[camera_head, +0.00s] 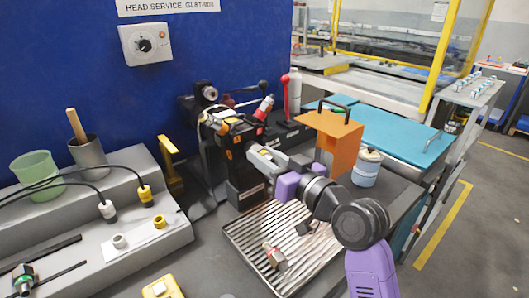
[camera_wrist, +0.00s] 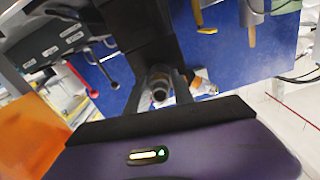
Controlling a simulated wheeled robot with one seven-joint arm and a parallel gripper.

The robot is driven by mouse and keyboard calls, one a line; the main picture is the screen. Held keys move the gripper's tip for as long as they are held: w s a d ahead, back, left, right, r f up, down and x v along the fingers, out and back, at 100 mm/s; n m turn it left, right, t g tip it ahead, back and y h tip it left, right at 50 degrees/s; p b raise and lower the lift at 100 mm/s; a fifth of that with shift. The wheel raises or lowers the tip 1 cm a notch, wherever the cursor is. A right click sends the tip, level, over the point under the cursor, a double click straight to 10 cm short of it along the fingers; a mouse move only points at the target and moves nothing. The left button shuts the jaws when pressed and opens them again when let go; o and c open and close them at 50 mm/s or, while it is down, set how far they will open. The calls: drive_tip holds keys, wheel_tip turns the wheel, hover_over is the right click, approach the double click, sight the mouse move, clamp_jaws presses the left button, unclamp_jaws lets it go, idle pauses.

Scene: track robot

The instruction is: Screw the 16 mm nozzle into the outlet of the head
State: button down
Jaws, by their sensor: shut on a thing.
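My gripper (camera_head: 262,158) is in front of the black head unit (camera_head: 240,160), above the slatted tray. In the wrist view my gripper (camera_wrist: 160,92) has its two fingers closed on a small round metallic piece (camera_wrist: 159,87) with a dark ring and a brownish end. It looks like the nozzle, but its size cannot be read. In the body camera view the fingers and head unit overlap, so the held piece is not clear. The outlet is not clearly visible, and I cannot tell whether the piece touches it.
A slatted metal tray (camera_head: 256,252) below holds a loose metal fitting (camera_head: 274,257). An orange box (camera_head: 337,130) and white-blue jar (camera_head: 366,169) stand close to the arm.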

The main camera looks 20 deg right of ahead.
drive_tip(key=shift+r+m+p, duration=0.15)
drive_tip(key=shift+m+p, duration=1.9)
drive_tip(key=shift+m, duration=0.15)
drive_tip(key=shift+m+p, duration=2)
drive_tip(key=shift+m, duration=0.2)
drive_tip(key=shift+m+p, duration=0.65)
drive_tip(key=shift+m, duration=0.25)
drive_tip(key=shift+m+p, duration=0.5)
drive_tip(key=shift+p, duration=0.1)
drive_tip(key=shift+m+p, duration=2.7)
drive_tip(key=shift+m, duration=0.5)
drive_tip(key=m+p, duration=0.2)
drive_tip(key=m, duration=0.1)
drive_tip(key=shift+p, duration=0.35)
drive_tip(key=shift+m+p, duration=0.3)
drive_tip(key=shift+m, duration=0.5)
